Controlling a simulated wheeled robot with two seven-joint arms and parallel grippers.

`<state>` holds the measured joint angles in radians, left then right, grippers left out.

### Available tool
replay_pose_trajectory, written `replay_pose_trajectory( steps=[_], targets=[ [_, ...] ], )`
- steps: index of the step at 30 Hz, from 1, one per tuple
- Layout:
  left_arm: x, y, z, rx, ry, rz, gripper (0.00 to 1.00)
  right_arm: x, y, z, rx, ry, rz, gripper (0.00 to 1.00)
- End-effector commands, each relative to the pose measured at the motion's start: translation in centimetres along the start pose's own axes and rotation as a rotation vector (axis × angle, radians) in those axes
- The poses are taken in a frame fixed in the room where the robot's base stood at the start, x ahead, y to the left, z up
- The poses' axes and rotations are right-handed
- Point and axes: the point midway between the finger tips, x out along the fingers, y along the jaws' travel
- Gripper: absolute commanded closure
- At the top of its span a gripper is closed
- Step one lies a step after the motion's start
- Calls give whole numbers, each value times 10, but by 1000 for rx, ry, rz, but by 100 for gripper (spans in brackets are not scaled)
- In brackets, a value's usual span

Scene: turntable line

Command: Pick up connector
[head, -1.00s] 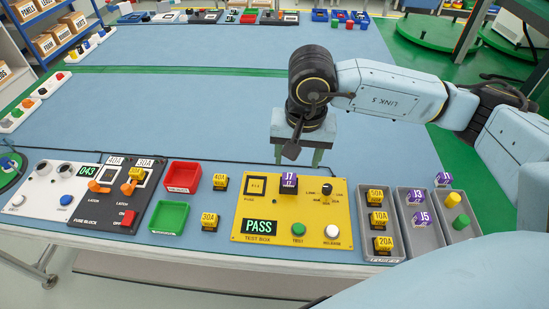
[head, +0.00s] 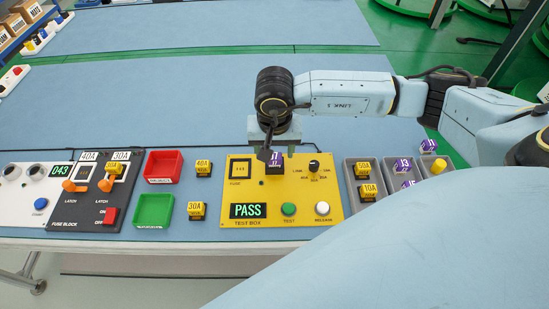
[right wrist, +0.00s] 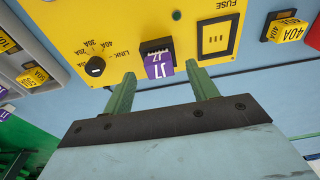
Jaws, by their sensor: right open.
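A purple connector marked J7 (head: 275,160) sits upright in the socket of the yellow test box (head: 240,193). It also shows in the right wrist view (right wrist: 158,66), between and just beyond the fingertips. My right gripper (head: 270,153) is open over the test box, with its green fingers (right wrist: 160,76) apart, one on each side of J7. Whether a finger touches J7 I cannot tell. My left gripper is out of view. Another purple connector, J3 (head: 403,165), stands in a grey bin at the right, and one more (head: 429,145) lies behind the bins.
The box display (head: 248,210) reads PASS. A red tray (head: 163,166), a green tray (head: 153,210) and yellow fuses (head: 203,168) stand left of the box. The black fuse block (head: 98,205) is farther left. The blue table (head: 180,90) behind is clear.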

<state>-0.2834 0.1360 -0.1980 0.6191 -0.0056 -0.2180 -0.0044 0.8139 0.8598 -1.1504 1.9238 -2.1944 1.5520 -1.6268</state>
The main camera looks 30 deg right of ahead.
Motion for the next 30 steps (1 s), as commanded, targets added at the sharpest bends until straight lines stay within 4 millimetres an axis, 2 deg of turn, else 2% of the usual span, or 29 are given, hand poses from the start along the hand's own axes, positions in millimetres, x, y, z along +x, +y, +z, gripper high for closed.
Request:
replay_pose_trajectory(
  steps=[1,4,12,16,24,30],
  targets=[
    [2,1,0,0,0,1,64,9,1,1,1,-2,2,42],
    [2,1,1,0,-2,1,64,18,1,0,0,-1,1,42],
    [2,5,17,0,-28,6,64,20,1,0,0,0,0,42],
    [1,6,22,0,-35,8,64,19,0,0,0,0,0,59],
    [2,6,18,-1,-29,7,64,19,0,0,0,0,0,93],
    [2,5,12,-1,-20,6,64,18,0,0,1,1,-1,93]
  ],
)
